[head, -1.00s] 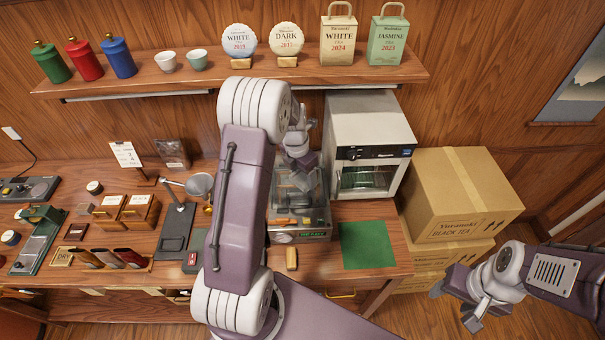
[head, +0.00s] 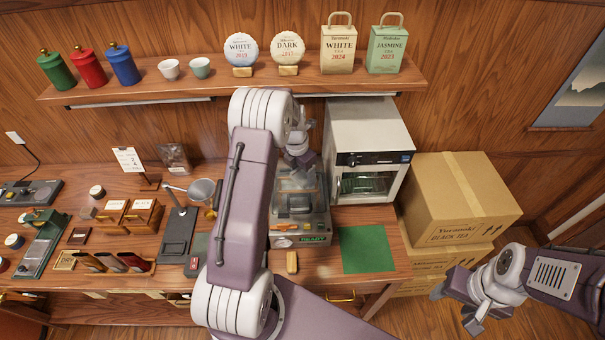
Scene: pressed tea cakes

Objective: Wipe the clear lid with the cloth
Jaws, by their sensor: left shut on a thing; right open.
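The machine with the clear lid (head: 318,208) stands on the table near the middle, with a lit READY label on its front. Orange-handled items show through or beneath the lid. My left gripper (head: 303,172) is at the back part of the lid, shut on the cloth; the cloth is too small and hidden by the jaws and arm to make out. Whether it touches the lid is hard to tell. My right gripper (head: 455,307) is open and empty, low at the right, beyond the table's edge.
A white oven-like cabinet (head: 370,125) stands right behind the machine. A green mat (head: 367,248) lies right of it, with a small tan block (head: 292,262) in front. Stacked cartons (head: 460,195) stand at the right. A shelf (head: 220,84) runs above. My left arm hides part of the table.

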